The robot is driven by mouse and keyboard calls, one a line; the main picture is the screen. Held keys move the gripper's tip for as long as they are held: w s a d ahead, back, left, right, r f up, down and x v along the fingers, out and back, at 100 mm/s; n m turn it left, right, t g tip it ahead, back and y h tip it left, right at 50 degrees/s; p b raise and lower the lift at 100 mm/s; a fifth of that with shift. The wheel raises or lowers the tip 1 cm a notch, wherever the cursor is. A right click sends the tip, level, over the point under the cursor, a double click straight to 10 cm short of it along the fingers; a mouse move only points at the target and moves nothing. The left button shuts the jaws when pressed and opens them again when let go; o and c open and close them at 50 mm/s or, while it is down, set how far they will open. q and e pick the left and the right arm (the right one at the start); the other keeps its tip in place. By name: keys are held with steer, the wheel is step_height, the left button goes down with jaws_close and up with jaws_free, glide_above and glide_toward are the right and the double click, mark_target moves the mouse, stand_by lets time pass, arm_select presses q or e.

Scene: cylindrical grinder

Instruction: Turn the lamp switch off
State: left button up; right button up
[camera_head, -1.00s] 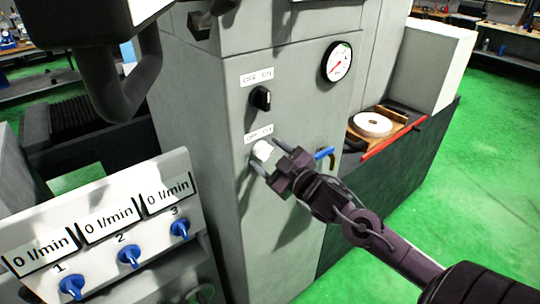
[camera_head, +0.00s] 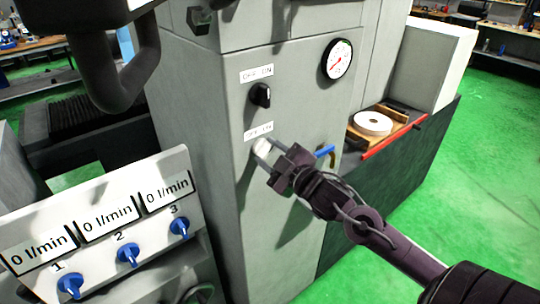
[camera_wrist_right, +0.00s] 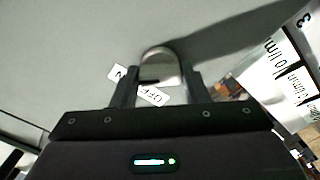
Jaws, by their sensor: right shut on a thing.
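A pale rounded knob (camera_head: 262,147) sits on the grey cabinet's front, under an OFF/ON label (camera_head: 258,131). My right gripper (camera_head: 260,154) reaches it from the lower right and is shut on it. In the right wrist view the knob (camera_wrist_right: 160,65) sits between the two fingers, with the OFF/ON label partly hidden by a finger. A black rotary switch (camera_head: 261,95) with its own OFF/ON label is above, apart from the gripper. I cannot read which switch is for the lamp.
A round gauge (camera_head: 337,59) is at the upper right of the cabinet (camera_head: 215,110). A blue-handled valve (camera_head: 325,151) sits just right of my gripper. A panel (camera_head: 100,215) with blue knobs stands at the lower left. Green floor is clear at the right.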

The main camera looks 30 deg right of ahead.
steer(key=n+b, duration=0.1)
steer(key=n, duration=0.1)
steer(key=n+b, duration=0.1)
steer(key=n, duration=0.1)
steer(key=shift+f+n, duration=0.2)
steer(key=shift+n, duration=0.1)
steer(key=shift+r+n+b, duration=0.1)
steer(key=shift+n+b, duration=1.5)
steer(key=shift+n, duration=0.7)
steer(key=o, duration=0.9)
steer(key=shift+o, duration=0.2)
steer(key=shift+s, duration=0.15)
steer(key=shift+s, duration=0.3)
steer(key=s+b, duration=0.1)
steer(key=s, duration=0.6)
steer(key=shift+d+b, duration=0.3)
steer(key=shift+b, duration=0.05)
